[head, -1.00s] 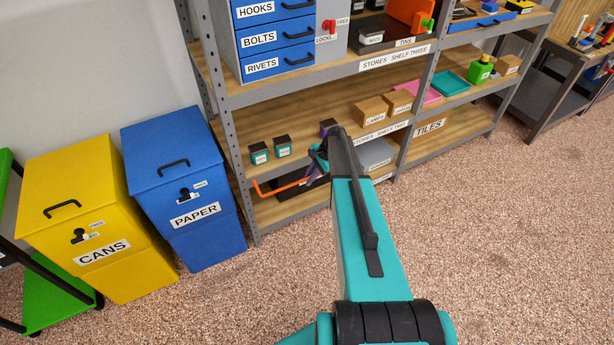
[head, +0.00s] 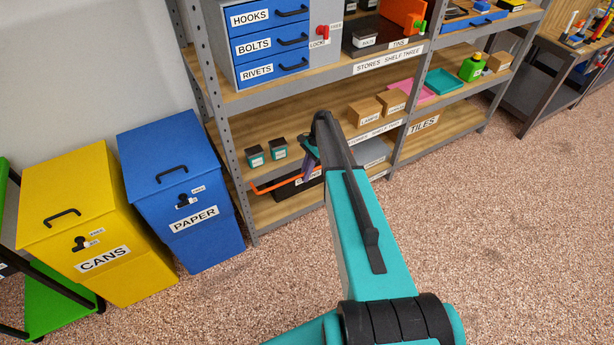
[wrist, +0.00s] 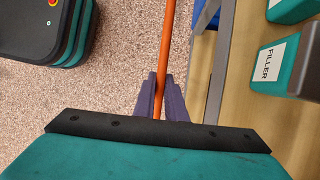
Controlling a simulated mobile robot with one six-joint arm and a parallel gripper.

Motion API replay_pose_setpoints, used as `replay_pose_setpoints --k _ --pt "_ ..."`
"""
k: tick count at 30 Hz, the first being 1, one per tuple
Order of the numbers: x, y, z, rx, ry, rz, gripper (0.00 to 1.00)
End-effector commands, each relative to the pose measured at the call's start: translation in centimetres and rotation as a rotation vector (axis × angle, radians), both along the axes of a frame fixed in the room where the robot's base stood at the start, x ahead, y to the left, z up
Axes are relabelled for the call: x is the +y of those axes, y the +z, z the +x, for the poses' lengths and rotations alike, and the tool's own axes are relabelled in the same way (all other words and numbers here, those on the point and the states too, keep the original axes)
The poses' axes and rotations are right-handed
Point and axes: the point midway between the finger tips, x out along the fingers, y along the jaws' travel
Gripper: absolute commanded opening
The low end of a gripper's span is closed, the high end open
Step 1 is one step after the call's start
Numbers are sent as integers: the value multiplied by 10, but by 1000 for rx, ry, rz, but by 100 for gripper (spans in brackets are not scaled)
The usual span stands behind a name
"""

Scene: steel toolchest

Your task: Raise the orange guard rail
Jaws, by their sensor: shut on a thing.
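The orange guard rail (head: 275,187) is a thin bar at the front of the lower shelf in the head view, with a short bent end at its left. It slants slightly up to the right. In the wrist view the orange bar (wrist: 166,40) runs down between the purple fingers. My gripper (wrist: 161,90) is shut on the bar, with a finger on each side. In the head view my gripper (head: 308,168) is at the right part of the rail, partly hidden by my arm.
Small teal-and-black tins (head: 279,148) stand on the shelf behind the rail; one labelled FILLER (wrist: 270,65) is close right in the wrist view. A dark bin (head: 290,190) sits under the rail. The blue PAPER bin (head: 185,215) stands left of the shelving. The floor in front is clear.

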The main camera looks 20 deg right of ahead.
Motion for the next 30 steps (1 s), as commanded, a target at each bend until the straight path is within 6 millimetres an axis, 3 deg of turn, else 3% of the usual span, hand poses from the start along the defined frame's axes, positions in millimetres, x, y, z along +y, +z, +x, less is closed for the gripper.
replay_pose_setpoints --k 18,30 --pt "14 42 26 -2 10 8 0" --pt "23 55 41 -4 16 7 0"
